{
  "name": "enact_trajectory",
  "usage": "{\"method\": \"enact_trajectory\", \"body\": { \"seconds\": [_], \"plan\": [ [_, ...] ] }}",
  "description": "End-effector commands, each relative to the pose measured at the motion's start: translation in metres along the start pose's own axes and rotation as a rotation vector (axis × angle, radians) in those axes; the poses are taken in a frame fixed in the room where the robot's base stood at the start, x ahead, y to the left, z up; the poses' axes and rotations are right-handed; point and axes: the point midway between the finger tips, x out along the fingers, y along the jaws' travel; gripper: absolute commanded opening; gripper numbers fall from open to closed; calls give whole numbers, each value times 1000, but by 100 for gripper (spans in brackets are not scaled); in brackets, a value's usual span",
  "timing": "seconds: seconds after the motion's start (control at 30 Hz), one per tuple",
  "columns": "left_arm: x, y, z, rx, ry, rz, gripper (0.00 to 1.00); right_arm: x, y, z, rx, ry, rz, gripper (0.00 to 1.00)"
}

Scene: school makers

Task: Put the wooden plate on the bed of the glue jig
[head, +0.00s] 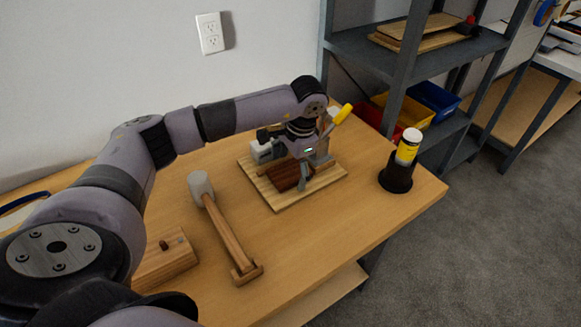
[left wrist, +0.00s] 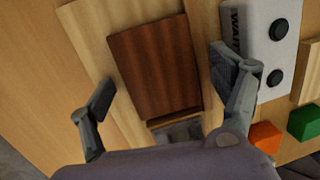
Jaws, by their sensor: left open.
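The dark brown wooden plate (head: 283,176) is over the light wooden base of the glue jig (head: 328,181). In the left wrist view the plate (left wrist: 157,68) looks flat, with a thin brown edge below its near side; I cannot tell whether it touches the bed. My left gripper (head: 306,172) is directly above the jig. In the left wrist view it (left wrist: 165,98) is open, with one finger on each side of the plate and a visible gap to it at left. A yellow clamp handle (head: 343,113) rises behind the gripper. My right gripper is not seen.
A mallet (head: 200,186) and a wooden block (head: 168,260) lie left of the jig. A glue bottle (head: 408,148) stands in a black holder (head: 396,178) at right. A white box (left wrist: 265,40) is beside the right finger. The table front between mallet and holder is clear.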

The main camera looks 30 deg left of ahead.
Motion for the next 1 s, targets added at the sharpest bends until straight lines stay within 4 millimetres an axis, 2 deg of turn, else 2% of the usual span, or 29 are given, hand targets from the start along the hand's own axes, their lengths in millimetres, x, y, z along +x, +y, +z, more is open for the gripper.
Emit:
{"method": "enact_trajectory", "body": {
  "seconds": [0.17, 0.27, 0.5, 0.7, 0.83, 1.0],
  "plan": [
    [-6, -1, 0, 0, 2, -1, 84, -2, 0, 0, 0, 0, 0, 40],
    [-20, -1, -1, 0, 5, -1, 84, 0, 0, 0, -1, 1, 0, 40],
    [-73, -1, -1, 0, 5, -2, 84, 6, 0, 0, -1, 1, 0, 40],
    [-108, -1, -1, 0, 4, -1, 84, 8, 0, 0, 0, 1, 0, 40],
    [-119, 0, 0, 0, 1, 0, 84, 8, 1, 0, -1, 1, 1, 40],
    [-123, 0, 0, 0, 0, 1, 84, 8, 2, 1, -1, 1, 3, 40]
  ]
}}
